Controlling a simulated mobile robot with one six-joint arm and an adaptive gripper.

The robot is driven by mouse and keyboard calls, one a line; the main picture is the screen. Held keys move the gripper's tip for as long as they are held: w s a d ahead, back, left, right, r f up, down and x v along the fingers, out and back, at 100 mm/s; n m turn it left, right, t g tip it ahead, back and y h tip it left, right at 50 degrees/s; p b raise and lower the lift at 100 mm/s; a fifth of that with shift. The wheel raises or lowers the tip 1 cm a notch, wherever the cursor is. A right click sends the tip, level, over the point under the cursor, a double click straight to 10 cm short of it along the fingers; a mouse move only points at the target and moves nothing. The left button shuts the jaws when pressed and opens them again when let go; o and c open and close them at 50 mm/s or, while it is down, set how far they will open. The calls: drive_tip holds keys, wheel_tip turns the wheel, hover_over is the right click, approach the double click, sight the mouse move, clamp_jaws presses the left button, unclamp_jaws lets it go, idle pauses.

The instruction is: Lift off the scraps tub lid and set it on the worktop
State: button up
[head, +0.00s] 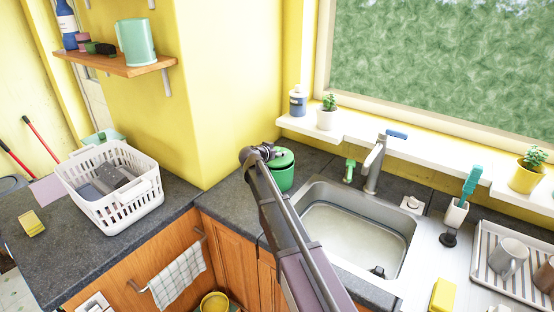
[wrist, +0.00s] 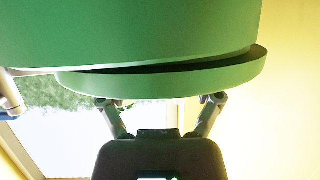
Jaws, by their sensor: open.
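The green scraps tub (head: 279,179) stands on the dark worktop left of the sink, with its green lid (head: 284,157) on top. The tub (wrist: 130,35) fills the upper part of the wrist view. Below it in that view the lid (wrist: 160,82) shows as a disc, with a dark wedge-shaped gap between them, wider at the right. My gripper (wrist: 160,101) is open, its two fingertips spread at the lid's top face. I cannot tell if they touch it. In the head view my arm covers the tub's left side, and the gripper (head: 262,152) is small beside the lid.
The sink (head: 355,226) and tap (head: 374,165) are right of the tub. A white basket (head: 120,200) stands on the left worktop (head: 60,255), with a yellow sponge (head: 32,224) nearby. The window sill (head: 400,155) runs behind. Some bare worktop shows left of the tub.

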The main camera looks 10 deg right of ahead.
sight(277, 148)
idle(0.5)
clamp_jaws()
drive_tip(key=shift+r, duration=0.25)
wheel_tip(277, 148, up, 3)
drive_tip(key=p, duration=0.3)
drive_tip(key=shift+p, duration=0.3)
drive_tip(key=shift+s+d+r, duration=0.1)
drive_tip(key=shift+s+r, duration=0.15)
drive_tip(key=shift+s, duration=0.05)
drive_tip(key=s+d, duration=0.3)
drive_tip(key=s, duration=0.4)
drive_tip(key=s+d+r+p, duration=0.1)
drive_tip(key=s+d, duration=0.2)
drive_tip(key=s, duration=0.4)
